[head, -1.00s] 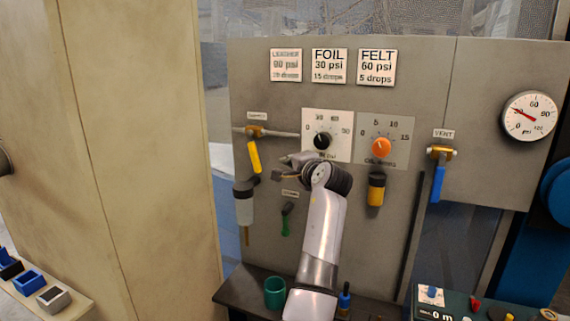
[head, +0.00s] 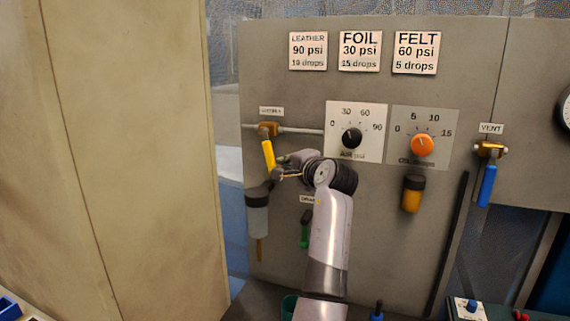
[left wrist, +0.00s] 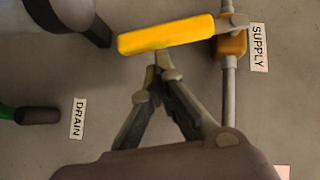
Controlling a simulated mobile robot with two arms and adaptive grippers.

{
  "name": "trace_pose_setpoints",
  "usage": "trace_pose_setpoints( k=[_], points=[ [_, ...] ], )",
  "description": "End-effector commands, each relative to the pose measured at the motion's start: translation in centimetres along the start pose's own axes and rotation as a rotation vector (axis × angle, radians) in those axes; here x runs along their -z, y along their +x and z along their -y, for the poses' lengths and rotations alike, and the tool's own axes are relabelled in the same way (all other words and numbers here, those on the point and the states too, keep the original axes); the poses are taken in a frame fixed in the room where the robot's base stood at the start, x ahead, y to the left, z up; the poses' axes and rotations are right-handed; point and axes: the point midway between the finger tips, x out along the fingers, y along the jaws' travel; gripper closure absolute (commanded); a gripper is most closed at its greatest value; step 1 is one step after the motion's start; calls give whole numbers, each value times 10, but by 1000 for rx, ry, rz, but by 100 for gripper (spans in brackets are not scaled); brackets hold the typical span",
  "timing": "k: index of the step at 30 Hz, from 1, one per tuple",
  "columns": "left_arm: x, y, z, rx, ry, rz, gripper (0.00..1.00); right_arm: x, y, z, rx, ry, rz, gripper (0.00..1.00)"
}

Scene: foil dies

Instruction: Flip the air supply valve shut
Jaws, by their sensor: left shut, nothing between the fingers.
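The air supply valve has a yellow lever (head: 268,156) on a brass body (head: 267,129), under a small label at the panel's left. The lever hangs down, slightly tilted, across the horizontal pipe. In the left wrist view the yellow lever (left wrist: 165,37) runs sideways from the brass body (left wrist: 232,40) beside the SUPPLY label (left wrist: 259,47). My left gripper (head: 278,174) is shut and empty at the lever's lower right. In the left wrist view its fingertips (left wrist: 162,60) meet just beside the lever's edge; I cannot tell whether they touch it. My right gripper is not in view.
A grey-and-dark filter bowl (head: 257,212) hangs just below the lever. A green drain lever (head: 305,229) is below my left wrist. Black (head: 352,138) and orange (head: 423,145) knobs and a blue vent lever (head: 487,186) are to the right.

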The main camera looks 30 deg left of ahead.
Motion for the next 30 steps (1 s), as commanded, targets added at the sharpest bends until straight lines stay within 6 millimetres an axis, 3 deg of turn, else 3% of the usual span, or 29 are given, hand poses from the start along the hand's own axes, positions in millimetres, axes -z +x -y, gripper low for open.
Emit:
trace_pose_setpoints(
  k=[7, 16, 30],
  points=[
    [-3, 2, -3, 14, 16, 3, 100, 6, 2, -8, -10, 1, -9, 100],
    [-18, 18, -11, 186, 187, 2, 100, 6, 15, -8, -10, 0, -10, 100],
    [-18, 18, -9, 192, 192, 0, 100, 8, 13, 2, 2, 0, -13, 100]
  ],
)
